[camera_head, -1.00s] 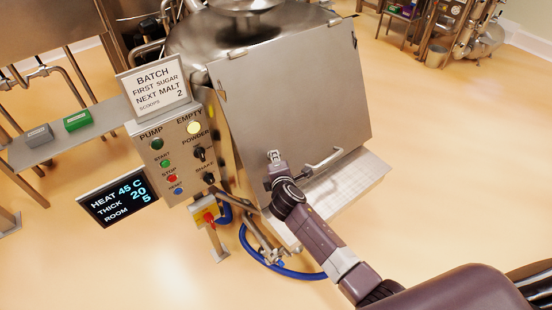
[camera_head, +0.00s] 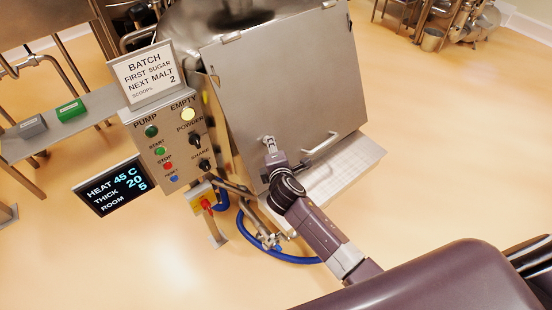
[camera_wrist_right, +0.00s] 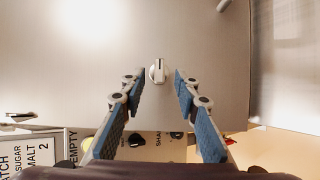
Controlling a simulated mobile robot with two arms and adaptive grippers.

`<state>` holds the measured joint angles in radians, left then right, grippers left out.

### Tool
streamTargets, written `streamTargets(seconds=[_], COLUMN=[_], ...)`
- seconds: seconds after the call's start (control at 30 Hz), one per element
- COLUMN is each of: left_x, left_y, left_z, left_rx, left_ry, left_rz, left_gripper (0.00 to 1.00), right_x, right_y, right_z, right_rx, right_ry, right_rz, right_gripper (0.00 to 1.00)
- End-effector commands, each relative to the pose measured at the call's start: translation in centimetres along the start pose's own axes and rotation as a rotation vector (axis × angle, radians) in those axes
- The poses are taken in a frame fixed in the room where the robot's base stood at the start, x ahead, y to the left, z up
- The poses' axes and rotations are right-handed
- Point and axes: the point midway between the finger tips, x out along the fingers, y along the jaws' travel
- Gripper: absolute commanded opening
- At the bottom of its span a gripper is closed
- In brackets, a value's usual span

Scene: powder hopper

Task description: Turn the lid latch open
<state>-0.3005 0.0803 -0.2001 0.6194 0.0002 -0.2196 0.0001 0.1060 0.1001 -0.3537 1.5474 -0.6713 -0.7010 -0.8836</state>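The lid (camera_head: 275,85) of the hopper is a large grey metal plate, shut. Its latch is a small pale knob (camera_wrist_right: 158,72) with a dark slot running up and down in the right wrist view. In the head view, the latch area is mostly covered by my right gripper (camera_head: 270,145), which reaches the lower part of the lid. In the right wrist view, my right gripper (camera_wrist_right: 160,82) is open, its blue-padded fingers on either side of the latch's line. A gap shows between each fingertip and the knob; contact is not visible. My left gripper is not in view.
A bar handle (camera_head: 320,145) sticks out from the lid, right of my gripper. A control panel (camera_head: 175,145) with buttons and knobs stands left of the lid. A perforated metal shelf (camera_head: 345,170) juts out below. A blue hose (camera_head: 290,258) lies on the floor.

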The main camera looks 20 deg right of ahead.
Motion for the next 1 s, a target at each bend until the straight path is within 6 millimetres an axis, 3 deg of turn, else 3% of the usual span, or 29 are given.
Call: streamTargets(seconds=[0.3, 0.5, 1.0], left_x=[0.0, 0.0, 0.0], left_y=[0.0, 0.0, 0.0], left_z=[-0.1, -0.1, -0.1], left_rx=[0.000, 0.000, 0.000], left_ry=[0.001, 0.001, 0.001], left_rz=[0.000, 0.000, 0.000], left_gripper=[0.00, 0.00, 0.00], right_x=[-5.4, -7.6, -8.3], right_y=[-0.1, -0.1, 0.0], right_z=[0.0, 0.0, 0.0], right_rx=[0.000, -0.001, 0.000], right_ry=[0.001, 0.001, 0.000], right_rz=[-0.001, -0.001, -0.001], right_gripper=[0.29, 0.29, 0.29])
